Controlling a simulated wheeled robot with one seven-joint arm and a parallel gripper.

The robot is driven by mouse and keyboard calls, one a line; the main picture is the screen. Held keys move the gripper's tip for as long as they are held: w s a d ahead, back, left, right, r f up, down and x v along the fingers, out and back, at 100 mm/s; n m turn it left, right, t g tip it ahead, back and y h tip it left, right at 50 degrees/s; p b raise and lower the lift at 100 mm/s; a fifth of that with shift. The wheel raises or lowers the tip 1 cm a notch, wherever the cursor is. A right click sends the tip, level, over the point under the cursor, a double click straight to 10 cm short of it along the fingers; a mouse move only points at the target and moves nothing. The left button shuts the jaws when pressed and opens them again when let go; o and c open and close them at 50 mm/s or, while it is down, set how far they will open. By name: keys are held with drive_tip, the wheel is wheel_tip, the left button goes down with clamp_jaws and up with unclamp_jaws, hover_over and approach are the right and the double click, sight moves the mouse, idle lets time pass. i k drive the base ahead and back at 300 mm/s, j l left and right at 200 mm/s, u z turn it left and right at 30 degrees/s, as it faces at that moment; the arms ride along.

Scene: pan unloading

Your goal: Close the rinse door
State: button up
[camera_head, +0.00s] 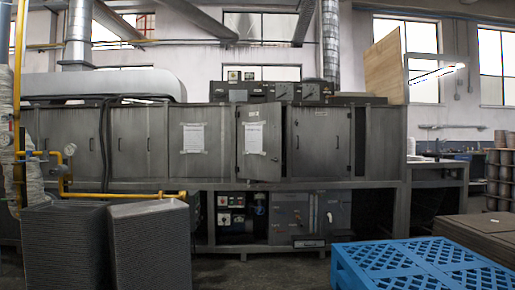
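A long grey metal machine (320,185) runs across the middle of the view, with a row of doors along its front. One door (259,165) near the centre stands ajar. It is swung outward, its lower edge sits forward of the frame, and a white paper sheet (255,138) is fixed to it. A dark gap shows beside it. The door to its left (186,162) also bears a paper and looks shut. No readable label tells which is the rinse door. My gripper is not in view.
A blue plastic pallet (345,268) stands at the front right. Stacks of grey trays (150,250) stand at the front left beside yellow pipes (65,185). Brown flat stacks (480,236) are at the far right. Floor between the tray stacks and the pallet looks clear.

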sight(259, 126)
drive_tip(key=i+l, duration=0.1)
drive_tip(key=i, duration=1.45)
drive_tip(key=i+l, duration=0.15)
drive_tip(key=i, duration=1.4)
drive_tip(key=l+z, duration=0.05)
